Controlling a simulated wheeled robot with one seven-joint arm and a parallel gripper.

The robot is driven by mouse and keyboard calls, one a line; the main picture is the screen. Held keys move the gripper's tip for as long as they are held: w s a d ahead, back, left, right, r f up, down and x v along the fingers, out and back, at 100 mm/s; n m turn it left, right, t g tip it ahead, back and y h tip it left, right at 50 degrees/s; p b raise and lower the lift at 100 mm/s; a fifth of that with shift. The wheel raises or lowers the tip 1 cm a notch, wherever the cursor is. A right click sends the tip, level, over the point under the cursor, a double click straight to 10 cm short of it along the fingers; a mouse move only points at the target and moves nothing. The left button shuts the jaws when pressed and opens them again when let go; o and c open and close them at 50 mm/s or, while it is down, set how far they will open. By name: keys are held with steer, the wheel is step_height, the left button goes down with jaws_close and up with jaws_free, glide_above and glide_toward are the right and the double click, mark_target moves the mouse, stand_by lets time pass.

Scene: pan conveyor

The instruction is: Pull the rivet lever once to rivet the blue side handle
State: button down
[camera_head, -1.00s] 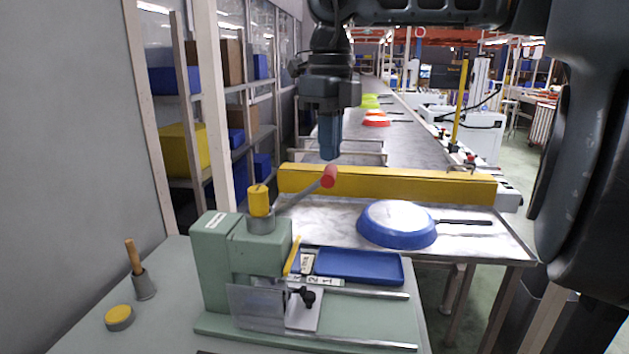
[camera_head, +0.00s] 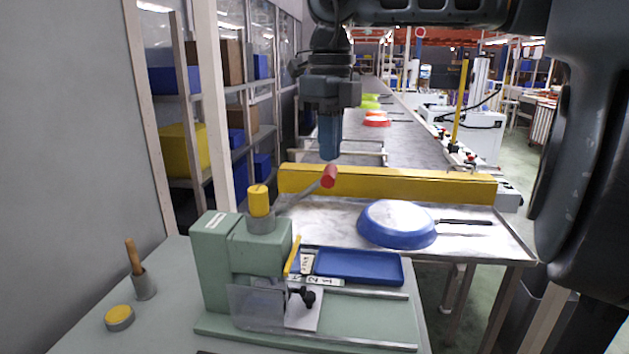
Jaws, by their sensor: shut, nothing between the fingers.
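The green rivet press (camera_head: 225,262) stands on the near bench, with a yellow cap on top. Its rivet lever (camera_head: 299,197) slants up to the right and ends in a red knob (camera_head: 329,175). My gripper (camera_head: 329,156) is shut and empty, pointing down just above and behind the knob; I cannot tell whether it touches it. A blue tray (camera_head: 360,267) lies beside the press. I cannot make out a separate blue side handle.
A yellow barrier (camera_head: 400,185) crosses behind the blue pan. The conveyor (camera_head: 415,153) beyond carries red and green pans. A small pot with a wooden-handled tool (camera_head: 144,285) and a yellow-topped disc (camera_head: 119,317) stand at left. A shelf rack stands behind left.

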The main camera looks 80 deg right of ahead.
mark_target(336, 174)
steer(key=shift+s+f+b, duration=0.2)
steer(key=shift+f+b, duration=0.8)
steer(key=shift+b, duration=0.05)
steer(key=shift+s+f+b, duration=0.15)
steer(key=shift+f+b, duration=0.85)
steer(key=shift+b, duration=0.05)
steer(key=shift+s+f+b, duration=0.2)
steer(key=shift+f+b, duration=0.8)
steer(key=shift+b, duration=0.05)
steer(key=shift+f, duration=0.15)
steer(key=shift+s+d+f+b, duration=0.1)
steer(key=shift+s+f+b, duration=0.3)
steer(key=shift+f+b, duration=0.4)
steer(key=shift+s+a+f+b, duration=0.1)
steer(key=shift+s+f+b, duration=0.25)
steer(key=shift+f+b, duration=0.45)
steer(key=shift+s+d+f+b, duration=0.1)
steer(key=shift+s+f+b, duration=0.3)
steer(key=shift+f+b, duration=0.4)
